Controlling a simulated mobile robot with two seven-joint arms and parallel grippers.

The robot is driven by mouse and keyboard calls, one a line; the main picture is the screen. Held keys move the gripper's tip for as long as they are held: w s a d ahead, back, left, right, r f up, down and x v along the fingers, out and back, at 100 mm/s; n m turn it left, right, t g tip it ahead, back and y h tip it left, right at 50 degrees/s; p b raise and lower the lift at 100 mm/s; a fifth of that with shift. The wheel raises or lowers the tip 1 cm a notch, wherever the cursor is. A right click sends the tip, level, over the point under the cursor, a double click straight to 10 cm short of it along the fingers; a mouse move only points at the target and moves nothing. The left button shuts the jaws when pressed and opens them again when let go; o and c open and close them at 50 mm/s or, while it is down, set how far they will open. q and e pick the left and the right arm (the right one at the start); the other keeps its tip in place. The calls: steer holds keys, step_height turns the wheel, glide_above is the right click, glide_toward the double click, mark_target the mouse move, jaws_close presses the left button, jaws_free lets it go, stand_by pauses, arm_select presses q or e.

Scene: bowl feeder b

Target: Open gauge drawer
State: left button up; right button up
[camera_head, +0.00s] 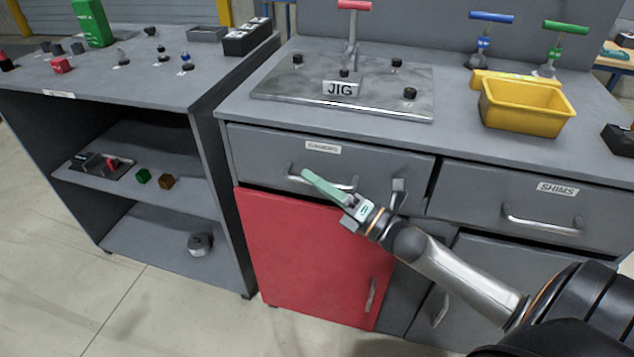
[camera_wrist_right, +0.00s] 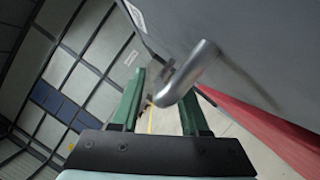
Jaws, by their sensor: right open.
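The gauge drawer (camera_head: 270,155) is the grey upper-left drawer under the jig worktop, with a small label that seems to read GAUGES. Its front looks about flush with the cabinet. Its silver bar handle (camera_head: 292,171) is partly covered by my right gripper (camera_head: 308,175). The handle also shows close up in the right wrist view (camera_wrist_right: 200,62), where its bar runs between the two green fingers of my right gripper (camera_wrist_right: 162,88). The fingers are apart, with gaps beside the bar. My left gripper is not in view.
A red cabinet door (camera_head: 305,250) is below the drawer, and the shims drawer (camera_head: 475,195) is to its right. A grey latch-like piece (camera_head: 398,188) sits near the drawer's right end. The worktop holds a jig plate (camera_head: 290,88) and a yellow bin (camera_head: 525,112). Floor at left front is clear.

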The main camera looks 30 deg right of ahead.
steer(key=shift+c, duration=0.3)
jaws_close()
stand_by(1.1)
